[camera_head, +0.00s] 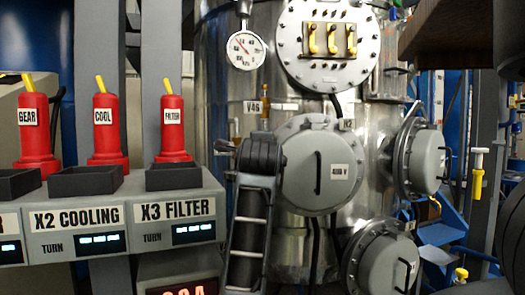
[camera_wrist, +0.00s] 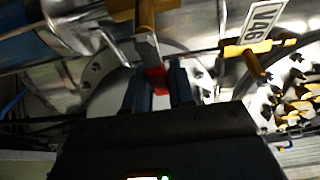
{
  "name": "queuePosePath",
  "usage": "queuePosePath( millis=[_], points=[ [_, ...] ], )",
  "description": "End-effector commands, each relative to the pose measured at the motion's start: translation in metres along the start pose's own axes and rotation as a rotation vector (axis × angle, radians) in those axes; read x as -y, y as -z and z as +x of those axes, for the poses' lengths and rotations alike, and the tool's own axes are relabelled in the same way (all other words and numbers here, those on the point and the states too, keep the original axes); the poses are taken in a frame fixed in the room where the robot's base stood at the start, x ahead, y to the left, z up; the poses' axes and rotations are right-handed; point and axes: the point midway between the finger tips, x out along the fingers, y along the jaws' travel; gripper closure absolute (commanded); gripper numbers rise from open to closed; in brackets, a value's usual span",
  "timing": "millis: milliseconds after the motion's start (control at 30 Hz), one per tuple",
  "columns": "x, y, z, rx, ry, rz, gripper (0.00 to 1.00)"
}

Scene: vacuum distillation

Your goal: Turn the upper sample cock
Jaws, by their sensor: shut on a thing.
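In the wrist view my gripper (camera_wrist: 158,78) has its two dark fingers closed around a small red piece (camera_wrist: 157,81), which looks like the handle of the sample cock. A grey stem (camera_wrist: 147,48) and a yellow-brass body (camera_wrist: 150,14) lie just beyond it. The fingers hide most of the red piece, so its turn angle cannot be read. A second brass valve (camera_wrist: 250,58) is to the right, beside a white tag (camera_wrist: 262,28). In the head view I cannot make out my gripper or the held cock clearly.
The steel vessel (camera_head: 225,75) has a pressure gauge (camera_head: 246,50), a V46 tag (camera_head: 252,107) and grey round covers (camera_head: 305,185). Red filter, cool and gear bottles (camera_head: 172,135) stand left on a labelled panel (camera_head: 85,222).

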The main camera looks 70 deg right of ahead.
Motion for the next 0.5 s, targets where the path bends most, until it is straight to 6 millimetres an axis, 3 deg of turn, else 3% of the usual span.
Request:
queuePosePath(
  millis=[167,200,400,500],
  points=[
    [-0.0033,0.0016,0.0007,-0.003,-0.008,0.002,1.00],
    [-0.0034,0.0016,0.0008,-0.003,-0.008,0.003,0.73],
    [-0.0023,0.0012,0.0006,-0.002,-0.005,0.001,0.55],
    [-0.0018,0.0009,0.0005,-0.001,-0.004,0.001,0.55]
  ],
)
